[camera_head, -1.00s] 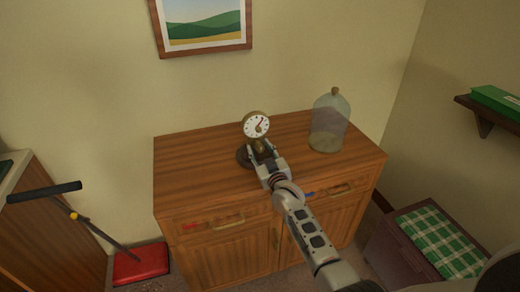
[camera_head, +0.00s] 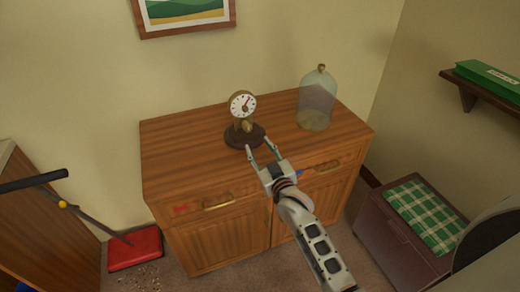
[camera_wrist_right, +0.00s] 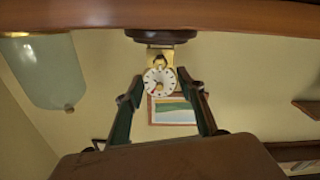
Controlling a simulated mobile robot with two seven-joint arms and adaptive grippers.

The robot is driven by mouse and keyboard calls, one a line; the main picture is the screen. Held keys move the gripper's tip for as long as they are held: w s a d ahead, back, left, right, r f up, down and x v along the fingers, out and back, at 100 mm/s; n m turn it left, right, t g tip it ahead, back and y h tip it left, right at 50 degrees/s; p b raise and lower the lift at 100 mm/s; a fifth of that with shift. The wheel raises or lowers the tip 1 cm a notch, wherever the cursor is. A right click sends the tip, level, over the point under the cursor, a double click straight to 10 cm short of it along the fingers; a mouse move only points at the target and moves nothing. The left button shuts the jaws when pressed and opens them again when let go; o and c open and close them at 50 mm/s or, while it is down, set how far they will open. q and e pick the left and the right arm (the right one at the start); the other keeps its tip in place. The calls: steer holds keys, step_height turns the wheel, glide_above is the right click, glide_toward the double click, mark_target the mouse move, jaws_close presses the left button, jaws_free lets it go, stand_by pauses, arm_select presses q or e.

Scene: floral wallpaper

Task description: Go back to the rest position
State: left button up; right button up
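My right gripper (camera_head: 263,154) is open and empty, just in front of a small brass clock (camera_head: 242,106) with a white dial. The clock stands upright on a dark round base (camera_head: 244,136) on top of the wooden cabinet (camera_head: 190,150). A gap shows between the fingertips and the base. In the right wrist view the picture is upside down, and the clock (camera_wrist_right: 159,80) appears between the two spread fingers (camera_wrist_right: 163,105). My left gripper is not in view.
A glass dome (camera_head: 317,98) stands on the cabinet's right. A chest with a green checked cushion (camera_head: 425,213) is at the right, below a shelf with a green box (camera_head: 490,78). A red dustpan (camera_head: 135,249) with a long handle is on the floor at left.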

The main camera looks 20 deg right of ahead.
steer(key=shift+s, duration=0.25)
stand_by(0.3)
steer(key=s+a+f+g, duration=0.1)
steer(key=s+f+g, duration=0.1)
steer(key=s+f, duration=0.4)
steer(key=s+a+f+n+g+y, duration=0.1)
steer(key=s+f, duration=0.6)
steer(key=s, duration=0.8)
steer(key=s+a+f+g+y, duration=0.1)
steer(key=s+f+g, duration=0.3)
steer(key=s, duration=0.6)
step_height(320, 180, down, 2)
steer(key=shift+s+f, duration=0.25)
steer(key=shift+s, duration=0.05)
stand_by(0.6)
